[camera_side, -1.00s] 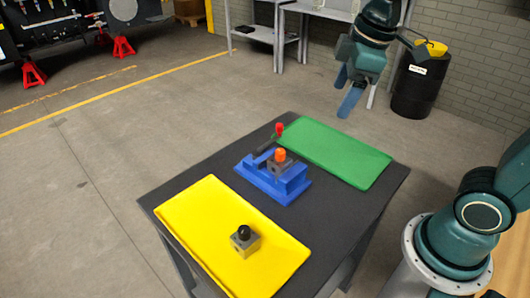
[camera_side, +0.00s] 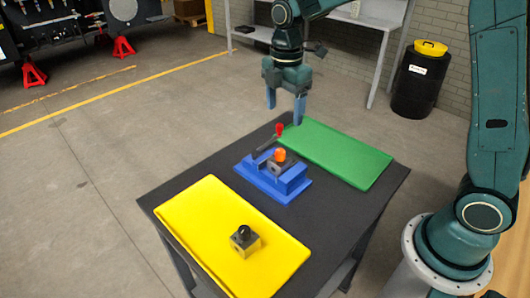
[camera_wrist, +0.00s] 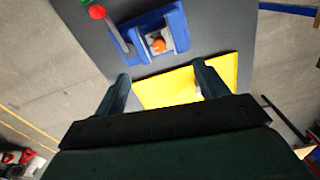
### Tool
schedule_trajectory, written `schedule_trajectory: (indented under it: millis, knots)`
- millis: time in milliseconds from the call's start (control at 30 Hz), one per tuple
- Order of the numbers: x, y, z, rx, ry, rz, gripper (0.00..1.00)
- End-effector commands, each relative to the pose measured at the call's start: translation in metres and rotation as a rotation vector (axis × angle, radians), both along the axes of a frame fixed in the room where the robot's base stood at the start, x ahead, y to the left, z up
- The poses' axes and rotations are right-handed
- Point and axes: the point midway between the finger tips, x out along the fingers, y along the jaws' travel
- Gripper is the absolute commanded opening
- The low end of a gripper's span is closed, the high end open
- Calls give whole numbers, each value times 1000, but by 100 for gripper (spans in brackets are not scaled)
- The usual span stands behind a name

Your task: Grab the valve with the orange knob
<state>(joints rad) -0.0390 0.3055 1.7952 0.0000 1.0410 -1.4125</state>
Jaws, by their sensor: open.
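The valve with the orange knob (camera_side: 280,156) sits in a blue holder (camera_side: 290,187) in the middle of the dark table. In the wrist view its orange knob (camera_wrist: 158,45) shows within the blue holder (camera_wrist: 173,24), beyond my fingertips. A lever with a red knob (camera_side: 279,129) stands at the holder's back left side; its red knob also shows in the wrist view (camera_wrist: 97,12). My gripper (camera_side: 285,110) is open and empty, pointing down above the table's far side, behind and above the valve. In the wrist view its two fingers (camera_wrist: 160,80) are spread wide.
A yellow tray (camera_side: 195,220) at the table's near left bears a block with a black knob (camera_side: 244,237). A green tray (camera_side: 340,150) at the right is empty. A black drum (camera_side: 418,82) with a yellow top stands behind on the floor.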

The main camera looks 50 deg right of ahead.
Motion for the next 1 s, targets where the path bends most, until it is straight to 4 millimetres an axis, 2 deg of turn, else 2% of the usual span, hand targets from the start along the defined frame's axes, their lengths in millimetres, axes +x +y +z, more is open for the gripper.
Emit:
schedule_trajectory:
  millis: [267,467,800,1000]
  knots:
    - [0,0,-6,0,2,1,73]
    - [-1,0,-27,-1,4,0,73]
    - [-1,0,-76,-1,4,-1,73]
    - [0,0,-86,0,1,-1,73]
